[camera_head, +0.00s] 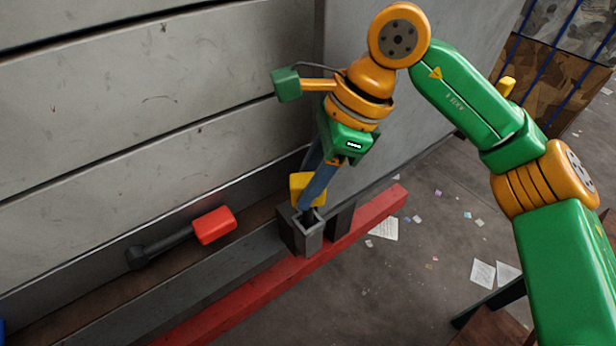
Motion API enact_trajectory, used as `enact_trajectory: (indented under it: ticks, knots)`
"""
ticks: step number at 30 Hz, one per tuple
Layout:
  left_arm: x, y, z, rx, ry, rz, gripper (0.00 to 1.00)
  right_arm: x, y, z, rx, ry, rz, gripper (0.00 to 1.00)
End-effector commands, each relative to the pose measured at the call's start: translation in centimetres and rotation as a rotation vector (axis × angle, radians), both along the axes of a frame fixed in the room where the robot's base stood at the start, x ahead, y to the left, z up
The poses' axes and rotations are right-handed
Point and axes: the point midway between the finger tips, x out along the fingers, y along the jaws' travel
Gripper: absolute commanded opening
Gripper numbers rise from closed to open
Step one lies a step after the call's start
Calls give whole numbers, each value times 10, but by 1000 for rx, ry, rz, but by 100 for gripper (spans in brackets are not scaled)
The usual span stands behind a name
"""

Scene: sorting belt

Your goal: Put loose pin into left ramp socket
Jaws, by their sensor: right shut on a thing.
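My right gripper (312,192) points down over a grey square socket (307,240) and is shut on a pin with a yellow head (299,184). The pin's dark lower end is at the socket's mouth; the fingers partly hide it, and I cannot tell how deep it sits. A second pin with a red head (214,225) and a dark shaft lies on its side on the ledge to the left. My left gripper is not in view.
A dark block (341,217) stands just right of the socket. A red rail (365,217) runs along the front of the ledge (90,287). A grey panelled wall (150,110) rises behind. Paper scraps (384,229) litter the floor at right.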

Motion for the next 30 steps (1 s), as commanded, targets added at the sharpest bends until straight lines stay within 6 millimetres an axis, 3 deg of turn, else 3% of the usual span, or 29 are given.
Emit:
enact_trajectory:
  ticks: [29,30]
  knots:
    - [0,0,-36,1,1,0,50,0,0,-41,0,0,0,0]
    - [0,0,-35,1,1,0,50,0,0,-40,0,0,1,45]
